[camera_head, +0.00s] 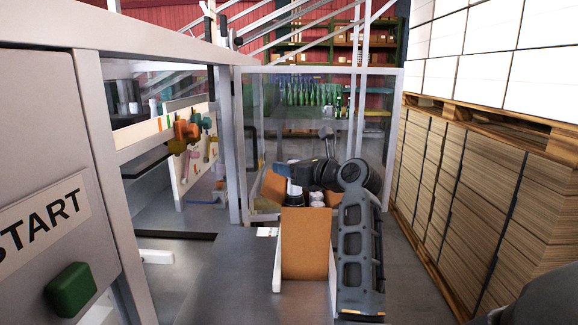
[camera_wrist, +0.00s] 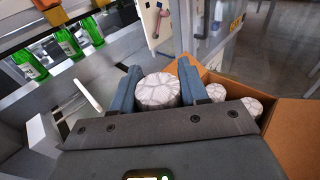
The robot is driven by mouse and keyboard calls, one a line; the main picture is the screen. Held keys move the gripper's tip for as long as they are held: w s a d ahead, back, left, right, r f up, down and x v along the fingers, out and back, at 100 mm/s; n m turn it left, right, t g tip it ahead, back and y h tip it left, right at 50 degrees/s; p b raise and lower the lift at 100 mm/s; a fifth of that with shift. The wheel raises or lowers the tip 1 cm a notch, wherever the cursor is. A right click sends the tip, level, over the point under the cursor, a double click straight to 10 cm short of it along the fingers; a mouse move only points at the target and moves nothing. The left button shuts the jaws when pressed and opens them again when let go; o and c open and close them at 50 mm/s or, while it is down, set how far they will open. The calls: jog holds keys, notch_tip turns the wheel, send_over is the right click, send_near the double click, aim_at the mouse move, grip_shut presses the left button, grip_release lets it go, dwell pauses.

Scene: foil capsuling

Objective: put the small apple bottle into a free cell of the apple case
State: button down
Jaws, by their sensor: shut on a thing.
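My gripper (camera_wrist: 158,86) is shut on a bottle (camera_wrist: 157,92), seen from above in the wrist view as a round white, marbled top between two blue-grey fingers. Its body and label are hidden beneath. The open cardboard case (camera_wrist: 292,135) lies to the right of the gripper, with several similar white tops (camera_wrist: 230,127) inside. In the head view the case (camera_head: 305,250) stands in front of me, with my gripper (camera_head: 295,178) above its left part. The cells are mostly hidden, so I cannot tell which are free, nor whether the bottle is inside the case.
Several green bottles (camera_wrist: 66,42) stand in the machine on the left of the wrist view. A clear guard panel (camera_head: 290,110) rises behind the case. Stacked flat cardboard (camera_head: 470,200) on pallets lines the right.

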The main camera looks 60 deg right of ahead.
aim_at(294, 202)
jog(key=shift+f+b, duration=0.8)
jog(key=shift+f, duration=1)
jog(key=shift+c, duration=2.4)
grip_release()
jog(key=shift+f, duration=0.1)
jog(key=v, duration=0.7)
jog(key=shift+s+a+b, duration=0.15)
jog(key=shift+s+b, duration=0.2)
